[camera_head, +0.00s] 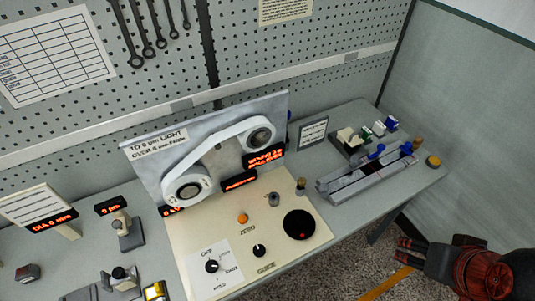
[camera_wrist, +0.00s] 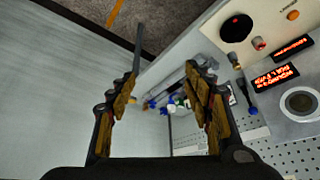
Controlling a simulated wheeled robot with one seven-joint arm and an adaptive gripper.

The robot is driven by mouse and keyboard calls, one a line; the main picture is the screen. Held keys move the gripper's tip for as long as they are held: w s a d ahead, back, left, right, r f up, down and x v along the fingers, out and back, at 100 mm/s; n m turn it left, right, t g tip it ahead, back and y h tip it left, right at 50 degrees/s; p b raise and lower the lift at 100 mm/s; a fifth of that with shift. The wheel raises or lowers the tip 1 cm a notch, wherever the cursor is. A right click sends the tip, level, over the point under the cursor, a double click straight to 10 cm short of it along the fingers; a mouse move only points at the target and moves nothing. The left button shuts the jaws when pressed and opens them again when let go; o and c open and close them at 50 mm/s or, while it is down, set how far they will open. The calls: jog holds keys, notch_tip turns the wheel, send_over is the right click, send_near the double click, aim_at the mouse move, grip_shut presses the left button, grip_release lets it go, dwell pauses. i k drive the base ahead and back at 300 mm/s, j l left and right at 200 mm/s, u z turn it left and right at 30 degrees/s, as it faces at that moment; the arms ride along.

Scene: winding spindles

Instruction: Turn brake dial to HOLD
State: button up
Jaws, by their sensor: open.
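The cream control panel (camera_head: 274,198) bears several controls. A small black pointer dial (camera_head: 212,267) sits on a white label plate at its front left. My gripper (camera_head: 403,254) is open and empty, off the bench to the right, far from the dial. In the wrist view, its fingers (camera_wrist: 163,75) are spread apart.
A spindle unit with a white belt (camera_head: 220,146) stands behind the panel. An orange button (camera_head: 242,218) and a small post (camera_head: 300,187) are on the panel. A grey rail fixture (camera_head: 365,173) occupies the bench's right end. A side wall (camera_head: 470,130) bounds the right.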

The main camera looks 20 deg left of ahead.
aim_at(212, 266)
jog(key=u, duration=1.7)
